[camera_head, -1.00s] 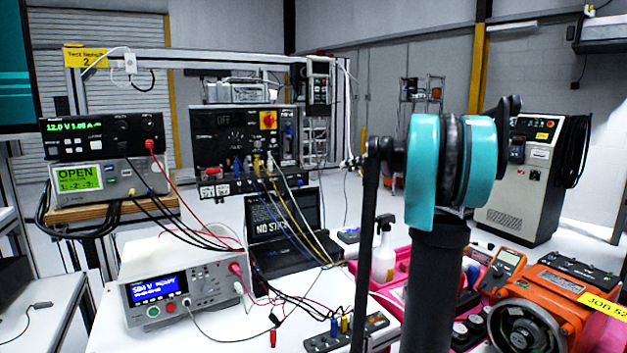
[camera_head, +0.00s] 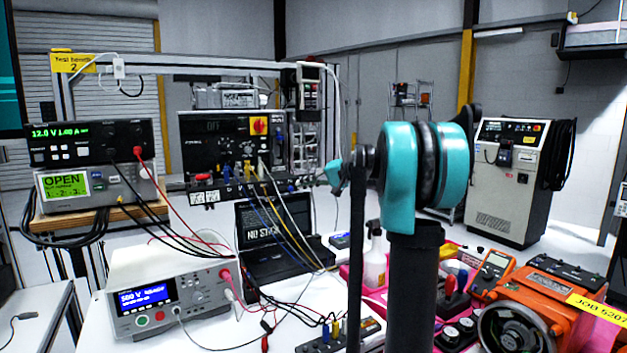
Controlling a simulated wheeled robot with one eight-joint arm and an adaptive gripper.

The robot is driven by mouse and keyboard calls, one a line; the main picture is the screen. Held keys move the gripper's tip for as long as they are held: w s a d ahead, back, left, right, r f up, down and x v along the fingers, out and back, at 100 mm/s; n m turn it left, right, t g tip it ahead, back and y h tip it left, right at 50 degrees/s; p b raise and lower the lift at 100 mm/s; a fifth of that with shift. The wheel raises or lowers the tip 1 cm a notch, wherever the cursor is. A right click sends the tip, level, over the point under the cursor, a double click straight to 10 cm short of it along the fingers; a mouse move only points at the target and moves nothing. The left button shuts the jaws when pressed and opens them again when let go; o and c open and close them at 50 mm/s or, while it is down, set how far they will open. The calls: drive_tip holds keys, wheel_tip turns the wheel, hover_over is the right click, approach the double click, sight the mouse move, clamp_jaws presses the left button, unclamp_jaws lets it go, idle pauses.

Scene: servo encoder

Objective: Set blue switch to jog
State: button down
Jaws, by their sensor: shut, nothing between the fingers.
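My arm's teal and black links stand in the right middle of the head view, and a small teal part of it shows at their left. I cannot make out my gripper's fingers. A black control panel (camera_head: 222,140) with a dim OFF display and a red knob on a yellow plate (camera_head: 259,126) is mounted on the bench frame, left of my arm. Blue, yellow and white plugs and leads sit along its lower edge. I cannot make out a blue switch or a jog marking at this size.
A power supply (camera_head: 92,142) and a meter reading OPEN (camera_head: 98,186) stand at left. A white tester (camera_head: 170,290) and black laptop (camera_head: 262,222) are on the bench, with loose cables across it. An orange machine (camera_head: 545,300) is at lower right, a grey cabinet (camera_head: 505,190) behind.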

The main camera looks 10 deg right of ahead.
sight(281, 188)
drive_tip(key=shift+s+a+f, duration=0.1)
drive_tip(key=shift+a, duration=0.15)
drive_tip(key=shift+s+a, duration=0.25)
drive_tip(key=shift+a, duration=0.5)
drive_tip(key=shift+s+a, duration=0.2)
drive_tip(key=shift+a, duration=0.55)
drive_tip(key=shift+d, duration=0.1)
